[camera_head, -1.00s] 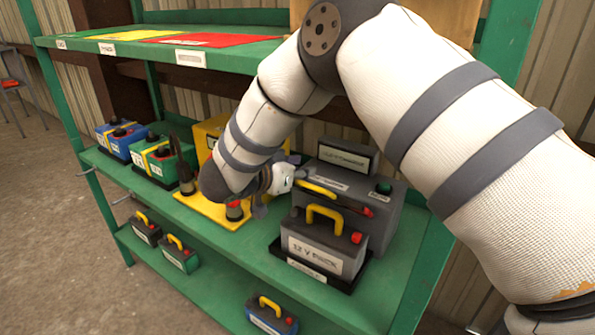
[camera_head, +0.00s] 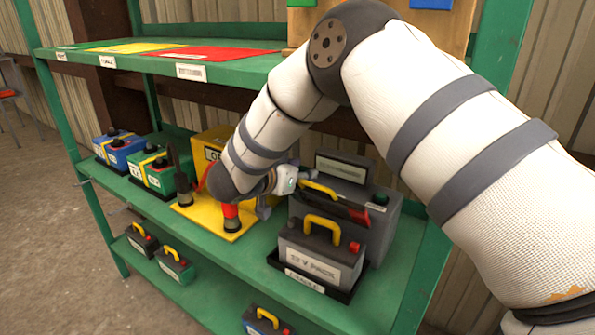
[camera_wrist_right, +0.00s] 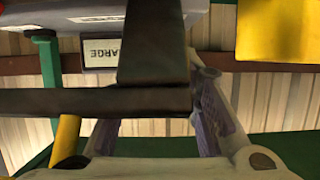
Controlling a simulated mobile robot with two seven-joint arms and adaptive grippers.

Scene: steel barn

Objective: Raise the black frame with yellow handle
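The black frame (camera_head: 346,211), a dark bar with a yellow handle (camera_head: 319,189) and a red end, is just in front of the large grey battery on the middle shelf. My right gripper (camera_head: 299,178) is at the left end of the frame and appears shut on it. In the right wrist view black bars of the frame (camera_wrist_right: 152,60) cross close in front of the camera. They hide the fingertips; the finger sides lean in toward them. A yellow handle shows at the lower left there. My left gripper is out of view.
A large grey battery (camera_head: 389,222) stands close behind the frame. A smaller battery (camera_head: 318,260) with an upright yellow handle stands in front. A yellow base plate (camera_head: 205,222) lies left, with blue and green batteries (camera_head: 160,177) beyond. The upper shelf (camera_head: 235,65) is overhead.

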